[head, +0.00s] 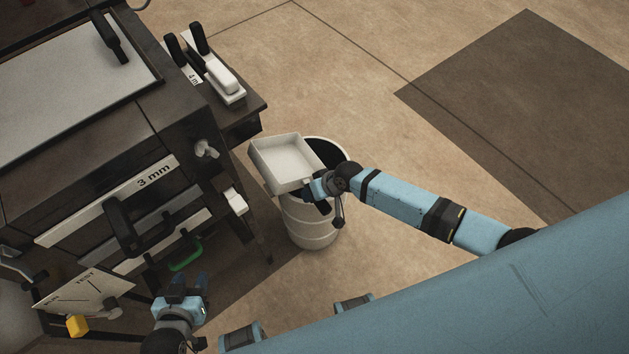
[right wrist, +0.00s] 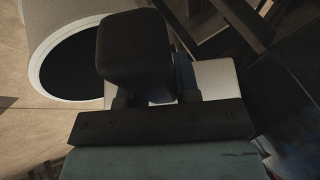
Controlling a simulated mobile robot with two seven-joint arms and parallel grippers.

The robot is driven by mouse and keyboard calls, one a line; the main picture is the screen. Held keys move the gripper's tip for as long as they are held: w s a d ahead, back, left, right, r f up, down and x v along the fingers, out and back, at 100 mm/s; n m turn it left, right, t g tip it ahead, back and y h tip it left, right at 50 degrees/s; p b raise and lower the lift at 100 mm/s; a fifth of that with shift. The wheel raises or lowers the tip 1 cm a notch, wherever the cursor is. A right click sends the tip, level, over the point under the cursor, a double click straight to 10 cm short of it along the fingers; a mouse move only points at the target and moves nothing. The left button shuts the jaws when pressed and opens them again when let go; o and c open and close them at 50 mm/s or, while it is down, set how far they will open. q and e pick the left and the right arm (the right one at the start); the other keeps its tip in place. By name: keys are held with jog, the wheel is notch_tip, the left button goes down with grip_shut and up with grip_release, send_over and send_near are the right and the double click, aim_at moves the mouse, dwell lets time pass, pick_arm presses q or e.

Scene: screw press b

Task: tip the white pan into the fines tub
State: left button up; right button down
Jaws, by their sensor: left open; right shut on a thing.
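The white pan (head: 290,158) is a shallow rectangular tray, held in the air over the left part of the round pale tub (head: 312,228). The tub's dark open mouth shows behind the pan's right side. My right gripper (head: 317,187) is shut on the pan's near right side; in the right wrist view a dark handle block (right wrist: 135,50) sits at the fingers, with the pan's pale wall (right wrist: 215,78) behind. The tub's rim (right wrist: 50,25) shows at upper left there. No contents are discernible in the pan. My left gripper (head: 190,283) is open and empty near the machine's lower front.
A dark machine (head: 150,125) with a "3 mm" plate (head: 120,198) and black handles fills the left. A side shelf holds pale handled plates (head: 222,82). A green handle (head: 186,256) and a yellow block (head: 77,326) are low left. The floor right of the tub is open.

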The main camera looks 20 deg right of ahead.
jog(key=shift+a+r+h+p, duration=0.1)
jog(key=shift+r+h+p, duration=0.2)
jog(key=shift+p, duration=0.3)
jog(key=shift+a+f+n+h+p, duration=0.1)
jog(key=shift+f+n+h+p, duration=0.25)
jog(key=shift+h+p, duration=0.45)
jog(key=shift+f+t+h+p, duration=0.4)
jog(key=shift+h+p, duration=0.2)
jog(key=shift+p, duration=0.15)
pick_arm(q)
jog(key=shift+s+r, duration=0.1)
jog(key=shift+r, duration=2.5)
pick_arm(e)
jog(key=shift+f+n+h, duration=0.25)
jog(key=shift+f+h, duration=0.15)
jog(key=shift+h, duration=0.2)
